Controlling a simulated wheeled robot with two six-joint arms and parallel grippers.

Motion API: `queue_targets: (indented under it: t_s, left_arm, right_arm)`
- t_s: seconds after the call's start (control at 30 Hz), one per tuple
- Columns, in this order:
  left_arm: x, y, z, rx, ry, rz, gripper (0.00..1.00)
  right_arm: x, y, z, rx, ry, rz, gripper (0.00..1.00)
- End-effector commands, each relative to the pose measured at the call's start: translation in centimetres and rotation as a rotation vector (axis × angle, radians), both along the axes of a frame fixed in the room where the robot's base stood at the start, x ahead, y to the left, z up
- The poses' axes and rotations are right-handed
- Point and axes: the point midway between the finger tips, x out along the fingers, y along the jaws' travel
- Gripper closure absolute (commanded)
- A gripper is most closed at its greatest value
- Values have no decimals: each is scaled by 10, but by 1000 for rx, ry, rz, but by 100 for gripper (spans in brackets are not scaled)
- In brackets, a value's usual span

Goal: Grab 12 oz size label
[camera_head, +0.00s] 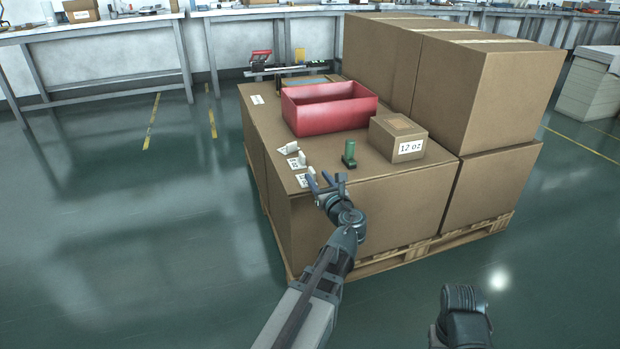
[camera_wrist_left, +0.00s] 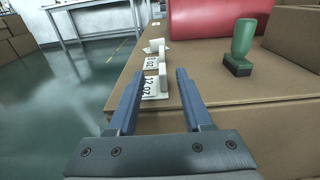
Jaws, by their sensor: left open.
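The 12 oz size label (camera_wrist_left: 156,87) is a small white card with dark print and an upright white tab, at the near left edge of the carton top. In the head view that nearest label (camera_head: 304,181) lies just left of my left gripper (camera_head: 325,181). In the left wrist view my left gripper (camera_wrist_left: 157,80) is open, with the label showing between its two fingers and nothing gripped. Another label, which seems to read 8 oz (camera_wrist_left: 152,66), lies just behind it. My right gripper is out of view; only a dark part of my right arm shows.
A green-handled stamp (camera_head: 349,155) stands right of the labels. Behind are an open red bin (camera_head: 330,106) and a small box marked 12 oz (camera_head: 398,138). Large cartons (camera_head: 480,85) rise at the right. Floor left of the pallet is clear.

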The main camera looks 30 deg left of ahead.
Motion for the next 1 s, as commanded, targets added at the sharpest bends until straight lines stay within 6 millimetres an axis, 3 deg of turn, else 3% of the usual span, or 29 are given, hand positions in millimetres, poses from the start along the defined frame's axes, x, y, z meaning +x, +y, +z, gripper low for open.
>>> queue_targets:
  t_s: [0.37,0.73,1.0]
  left_arm:
    - [9,10,-2,0,0,0,50]
    - [41,42,-10,0,0,3,50]
    - [42,45,-10,0,0,0,50]
  right_arm:
    - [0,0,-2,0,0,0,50]
    - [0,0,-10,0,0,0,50]
    - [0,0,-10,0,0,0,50]
